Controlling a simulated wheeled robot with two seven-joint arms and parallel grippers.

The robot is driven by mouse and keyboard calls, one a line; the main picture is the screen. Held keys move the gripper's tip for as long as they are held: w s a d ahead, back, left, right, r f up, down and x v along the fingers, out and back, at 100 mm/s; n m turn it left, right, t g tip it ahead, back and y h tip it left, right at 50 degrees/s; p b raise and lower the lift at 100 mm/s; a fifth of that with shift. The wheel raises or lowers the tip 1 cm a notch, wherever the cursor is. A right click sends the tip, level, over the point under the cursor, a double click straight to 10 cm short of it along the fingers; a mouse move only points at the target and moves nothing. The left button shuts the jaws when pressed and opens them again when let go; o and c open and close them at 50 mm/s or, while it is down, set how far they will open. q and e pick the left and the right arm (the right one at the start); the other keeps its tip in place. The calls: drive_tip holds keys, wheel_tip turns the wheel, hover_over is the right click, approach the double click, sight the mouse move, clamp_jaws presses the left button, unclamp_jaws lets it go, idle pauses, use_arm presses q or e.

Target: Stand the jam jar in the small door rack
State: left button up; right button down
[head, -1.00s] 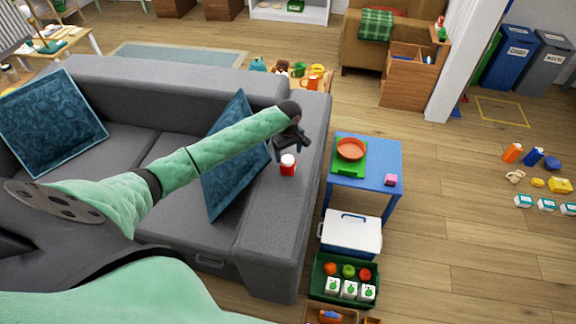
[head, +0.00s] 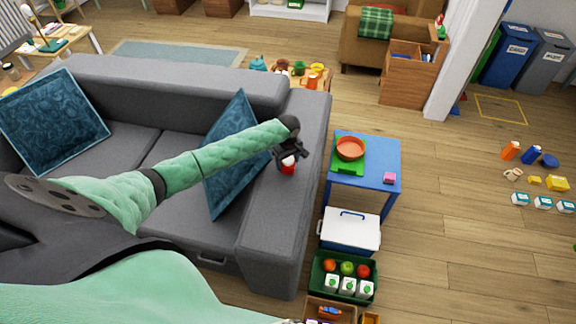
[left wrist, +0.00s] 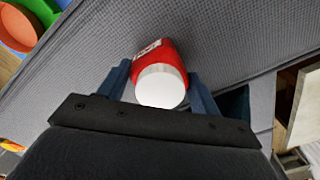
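The jam jar (head: 288,167) is red with a white lid and stands on the grey sofa's right armrest. It also shows in the left wrist view (left wrist: 153,52), its white lid (left wrist: 161,86) facing the camera. My left gripper (head: 293,158) is just above the jar and partly covers it in the head view. In the left wrist view its two blue-grey fingers (left wrist: 160,84) are apart, one on each side of the jar, with a gap visible on at least one side. My right gripper is not in view. I see no door rack that I can identify.
A blue table (head: 384,172) with a green tray, an orange bowl and a pink block stands right of the sofa (head: 265,240). A white-lidded cooler (head: 350,230) and a green crate (head: 318,282) of fruit and cartons are in front. A teal cushion (head: 226,180) leans left of the gripper.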

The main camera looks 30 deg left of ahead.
use_arm(q)
drive_tip(key=c, duration=0.5)
drive_tip(key=shift+c, duration=0.2)
